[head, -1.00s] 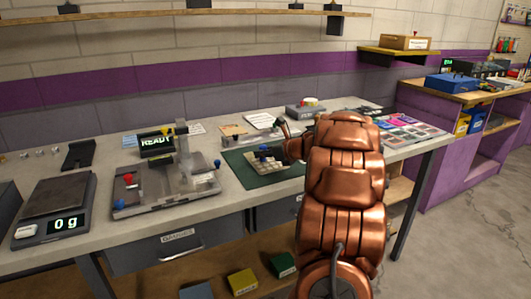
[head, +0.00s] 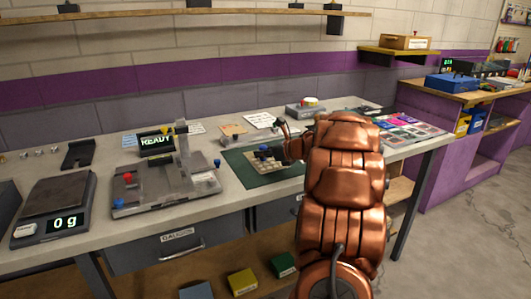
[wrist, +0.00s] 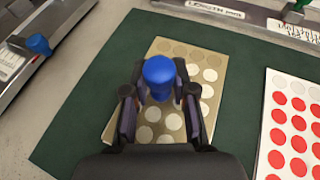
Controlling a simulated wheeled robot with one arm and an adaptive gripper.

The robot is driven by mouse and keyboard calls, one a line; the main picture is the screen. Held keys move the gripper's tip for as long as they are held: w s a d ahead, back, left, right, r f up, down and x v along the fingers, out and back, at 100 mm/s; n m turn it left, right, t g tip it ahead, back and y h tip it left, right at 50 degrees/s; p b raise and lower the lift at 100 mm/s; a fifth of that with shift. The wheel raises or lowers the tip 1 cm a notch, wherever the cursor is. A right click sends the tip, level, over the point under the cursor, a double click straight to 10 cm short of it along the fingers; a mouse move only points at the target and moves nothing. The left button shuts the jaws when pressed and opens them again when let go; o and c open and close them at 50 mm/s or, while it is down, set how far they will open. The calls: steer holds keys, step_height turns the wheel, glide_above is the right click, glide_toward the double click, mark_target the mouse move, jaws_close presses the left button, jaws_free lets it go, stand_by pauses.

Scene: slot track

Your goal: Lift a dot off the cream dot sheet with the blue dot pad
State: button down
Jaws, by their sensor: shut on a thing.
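The blue dot pad (wrist: 158,72) has a rounded blue knob and stands upright between the fingers of my gripper (wrist: 160,98) in the wrist view. My gripper is shut on it. The cream dot sheet (wrist: 150,52) is a tan card with rows of pale round dots, lying under and just beyond the pad. The pad's lower face is hidden, so I cannot tell whether it touches the sheet. In the head view the sheet (head: 262,160) is small, and my arm hides most of the gripper.
A dark green mat (wrist: 80,110) lies under the sheet. A white sheet of red dots (wrist: 295,125) is at the right. A grey device with a blue knob (wrist: 36,45) is at upper left. In the head view, a fixture (head: 160,190) and a scale (head: 52,215) stand left.

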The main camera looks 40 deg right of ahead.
steer(key=shift+r+p, duration=1.2)
steer(key=shift+r, duration=2.3)
